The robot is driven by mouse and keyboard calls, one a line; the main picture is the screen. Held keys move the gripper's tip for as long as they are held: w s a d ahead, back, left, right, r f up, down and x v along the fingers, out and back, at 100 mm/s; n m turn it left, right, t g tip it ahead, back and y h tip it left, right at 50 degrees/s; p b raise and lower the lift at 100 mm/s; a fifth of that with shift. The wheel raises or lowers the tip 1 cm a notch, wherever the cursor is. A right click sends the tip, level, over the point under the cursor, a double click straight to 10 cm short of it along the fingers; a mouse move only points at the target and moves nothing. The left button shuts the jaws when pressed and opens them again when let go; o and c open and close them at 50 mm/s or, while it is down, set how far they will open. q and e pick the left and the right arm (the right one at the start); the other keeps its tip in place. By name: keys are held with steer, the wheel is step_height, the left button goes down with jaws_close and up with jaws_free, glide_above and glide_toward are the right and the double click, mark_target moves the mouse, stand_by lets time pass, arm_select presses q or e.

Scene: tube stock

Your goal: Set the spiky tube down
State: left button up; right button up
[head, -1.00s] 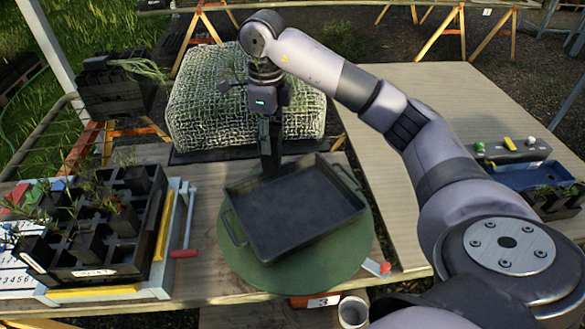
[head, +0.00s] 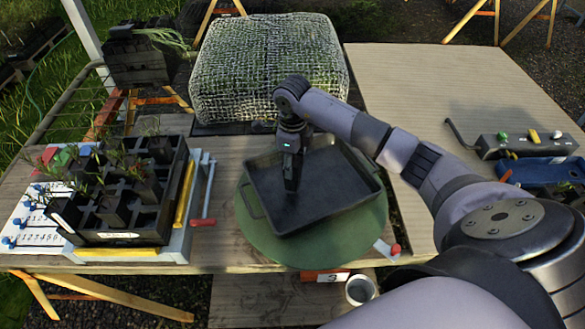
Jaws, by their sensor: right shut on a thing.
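My right gripper (head: 291,150) points down over the black tray (head: 340,205), left of its middle. It is shut on a narrow dark tube, taken as the spiky tube (head: 291,179), which hangs upright below the jaws. Any spiky leaves on it are hidden or too dark to make out. The tube's lower end is inside the tray's outline; I cannot tell whether it touches the tray floor. The rest of the tray looks empty. The tray sits on a round green turntable (head: 262,245). My left gripper is not in view.
A mesh-covered block (head: 265,70) is behind the tray. A grey control box (head: 525,146) and blue tray (head: 530,171) stand at right. The pale tabletop (head: 430,90) has free room.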

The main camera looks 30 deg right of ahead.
step_height(320, 180, down, 2)
steer(key=shift+f, duration=0.55)
steer(key=o, duration=1.3)
steer(key=shift+r, duration=0.25)
step_height(320, 180, up, 11)
steer(key=b, duration=0.2)
steer(key=shift+f+b, duration=0.2)
steer(key=shift+b, duration=0.2)
steer(key=shift+r, duration=0.6)
